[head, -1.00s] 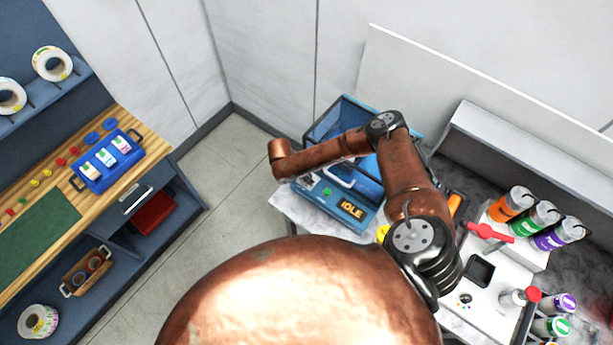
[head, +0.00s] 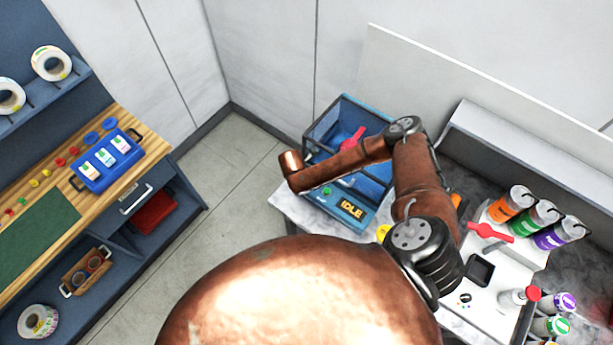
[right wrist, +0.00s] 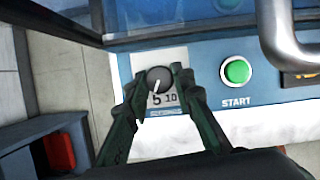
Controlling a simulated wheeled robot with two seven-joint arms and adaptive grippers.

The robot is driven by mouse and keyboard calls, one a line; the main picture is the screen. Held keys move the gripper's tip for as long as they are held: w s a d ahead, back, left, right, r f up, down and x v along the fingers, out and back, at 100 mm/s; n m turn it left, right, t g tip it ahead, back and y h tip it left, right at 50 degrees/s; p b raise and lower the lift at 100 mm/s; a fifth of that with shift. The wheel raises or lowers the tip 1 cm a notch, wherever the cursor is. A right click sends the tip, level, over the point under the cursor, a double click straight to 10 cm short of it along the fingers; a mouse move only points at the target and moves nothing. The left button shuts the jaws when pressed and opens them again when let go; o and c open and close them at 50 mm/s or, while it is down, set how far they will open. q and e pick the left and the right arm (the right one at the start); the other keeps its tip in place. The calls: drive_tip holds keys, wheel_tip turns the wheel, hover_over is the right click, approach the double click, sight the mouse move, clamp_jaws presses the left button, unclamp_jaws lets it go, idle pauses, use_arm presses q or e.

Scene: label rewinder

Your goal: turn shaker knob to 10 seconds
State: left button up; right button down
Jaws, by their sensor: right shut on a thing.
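The shaker is the blue machine (head: 318,207) with clear walls and an IDLE display (head: 352,209). Its small dark knob (right wrist: 157,79) shows in the right wrist view, on a pale plate marked 5 and 10. The knob's white pointer line points down and slightly left, toward the 5. My right gripper (right wrist: 159,73) is shut on the knob, one finger on each side. In the head view my right arm hides the gripper and knob. My left gripper is not in view.
A green START button (right wrist: 236,70) sits right of the knob, with a metal handle (right wrist: 290,45) beyond it. A red-handled item (head: 352,138) shows behind the clear walls. A wooden bench with a blue tray (head: 107,160) is at left.

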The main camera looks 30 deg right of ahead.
drive_tip(key=n, duration=0.2)
drive_tip(key=n+t+y, duration=0.1)
drive_tip(key=n, duration=0.1)
drive_tip(key=shift+s+d+n, duration=0.1)
drive_tip(key=shift+d+n, duration=0.1)
drive_tip(key=shift+n, duration=0.1)
drive_tip(key=shift+n+t+y, duration=0.5)
drive_tip(key=shift+n, duration=1)
drive_tip(key=c, duration=1.7)
unclamp_jaws()
drive_tip(key=shift+o, duration=0.2)
drive_tip(key=shift+s+a+r, duration=0.1)
drive_tip(key=shift+s+r, duration=0.1)
drive_tip(key=shift+r, duration=0.3)
drive_tip(key=shift+s+a+r, duration=0.3)
drive_tip(key=shift+s+r, duration=0.55)
drive_tip(key=shift+s, duration=0.1)
drive_tip(key=s+a, duration=0.4)
drive_tip(key=s, duration=0.6)
